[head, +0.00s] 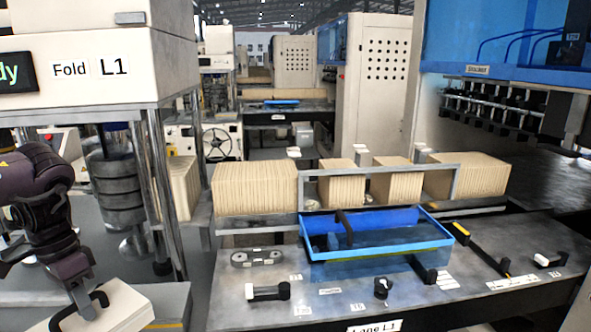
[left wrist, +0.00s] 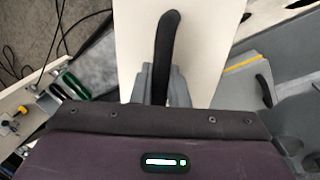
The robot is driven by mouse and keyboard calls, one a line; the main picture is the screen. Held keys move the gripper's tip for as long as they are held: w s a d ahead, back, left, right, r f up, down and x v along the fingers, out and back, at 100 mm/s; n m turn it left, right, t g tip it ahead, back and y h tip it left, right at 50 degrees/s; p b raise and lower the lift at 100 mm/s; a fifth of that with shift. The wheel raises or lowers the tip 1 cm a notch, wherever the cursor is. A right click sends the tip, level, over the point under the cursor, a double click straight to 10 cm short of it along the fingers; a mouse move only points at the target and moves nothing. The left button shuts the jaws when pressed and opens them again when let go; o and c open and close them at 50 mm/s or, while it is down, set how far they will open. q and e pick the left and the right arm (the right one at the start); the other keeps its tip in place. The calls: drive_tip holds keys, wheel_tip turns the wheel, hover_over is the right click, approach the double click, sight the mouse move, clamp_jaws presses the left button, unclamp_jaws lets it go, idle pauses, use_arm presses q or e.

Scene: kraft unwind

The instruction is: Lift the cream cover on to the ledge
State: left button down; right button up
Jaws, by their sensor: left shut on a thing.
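The cream cover (head: 122,308) is at the bottom left of the head view, cut off by the lower edge. It also shows in the left wrist view (left wrist: 205,45) as a pale panel with a dark curved handle (left wrist: 165,50). My left gripper (head: 80,301) is shut on this handle, and its grey fingers (left wrist: 160,85) sit on both sides of it. I cannot tell whether the cover rests on something or hangs free. A grey ledge-like surface (head: 174,302) with a yellow stripe lies just right of the cover. My right gripper is not in view.
Metal posts (head: 165,190) of the Fold L1 machine (head: 75,65) stand close behind and right of my left arm. A blue tray (head: 375,245) sits on the grey bench at centre right, with stacks of kraft-coloured bags (head: 255,188) behind it. Cables lie on the floor in the left wrist view.

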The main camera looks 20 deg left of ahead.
use_arm(q)
drive_tip(key=s+d+f+n+b, duration=0.1)
drive_tip(key=d+f+n+b, duration=0.1)
drive_tip(key=d+f, duration=0.6)
drive_tip(key=w+d+f+b, duration=0.1)
drive_tip(key=w+d+f, duration=0.1)
drive_tip(key=d, duration=0.6)
drive_tip(key=w+d+f+b, duration=0.2)
drive_tip(key=d+f, duration=0.2)
drive_tip(key=d, duration=0.5)
drive_tip(key=w+d+f+b, duration=0.1)
drive_tip(key=w+d+f, duration=0.1)
drive_tip(key=d, duration=0.6)
drive_tip(key=shift+b+x, duration=0.35)
drive_tip(key=shift+x, duration=0.6)
drive_tip(key=shift+d, duration=0.2)
